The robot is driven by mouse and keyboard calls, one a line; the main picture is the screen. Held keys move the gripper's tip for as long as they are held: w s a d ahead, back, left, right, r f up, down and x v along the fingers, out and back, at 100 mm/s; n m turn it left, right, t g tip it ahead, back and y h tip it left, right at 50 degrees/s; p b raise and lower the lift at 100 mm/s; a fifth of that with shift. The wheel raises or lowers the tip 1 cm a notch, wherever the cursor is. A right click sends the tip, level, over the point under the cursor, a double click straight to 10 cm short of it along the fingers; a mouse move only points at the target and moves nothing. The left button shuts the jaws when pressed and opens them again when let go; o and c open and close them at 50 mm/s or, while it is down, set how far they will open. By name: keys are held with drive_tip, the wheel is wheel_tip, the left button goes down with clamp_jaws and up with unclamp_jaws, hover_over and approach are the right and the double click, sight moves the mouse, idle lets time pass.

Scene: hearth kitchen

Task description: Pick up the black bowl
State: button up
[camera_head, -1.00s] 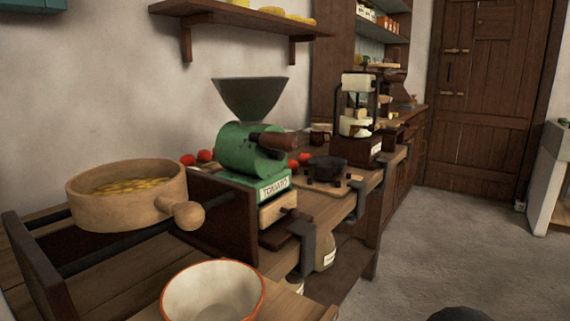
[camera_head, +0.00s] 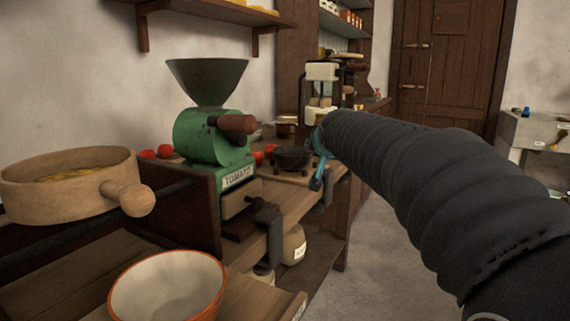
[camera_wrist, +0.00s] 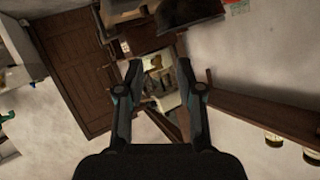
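The black bowl (camera_head: 293,158) is small and dark. In the head view it stands on a wooden board on the counter, right of the green tomato mill (camera_head: 214,140). My gripper (camera_head: 318,164) shows as teal finger parts just right of the bowl in the picture, partly hidden by my black sleeved arm. How far it is from the bowl in depth I cannot tell. In the wrist view both fingers of my gripper (camera_wrist: 159,66) are spread with nothing held between them. That view is tilted, and I cannot make out the bowl in it.
Red tomatoes (camera_head: 165,151) lie by the mill. A wooden sieve-like pan (camera_head: 66,191) and a cream bowl with an orange rim (camera_head: 168,290) are nearer on the left. A press-like stand (camera_head: 321,92) rises behind the black bowl. Jars (camera_head: 294,244) stand on the lower shelf.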

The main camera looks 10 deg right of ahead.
sight(293, 159)
drive_tip(key=p+x, duration=0.1)
drive_tip(key=x, duration=1.2)
drive_tip(key=shift+w+d+f+p, duration=0.1)
drive_tip(key=shift+w+d+p, duration=0.1)
drive_tip(key=shift+w+p, duration=0.2)
clamp_jaws()
